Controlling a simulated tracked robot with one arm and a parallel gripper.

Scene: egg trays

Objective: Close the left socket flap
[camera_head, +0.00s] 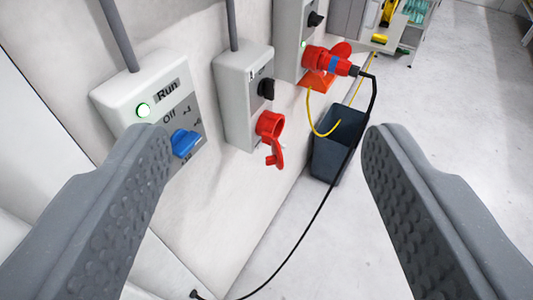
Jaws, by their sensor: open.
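A red socket (269,124) sits low on the middle grey wall box (237,86). Its red flap (275,154) hangs down open below the socket mouth. My gripper (268,152) is open and empty, with one grey finger at the left and one at the right of the picture. The socket and flap show between the fingers, farther off, and nothing touches them.
A box with a green light and blue knob (185,141) is at the left, partly behind my left finger. A black cable (322,205) runs from the plug to the floor. A dark bin (340,150) with a yellow cable stands below. Floor at right is clear.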

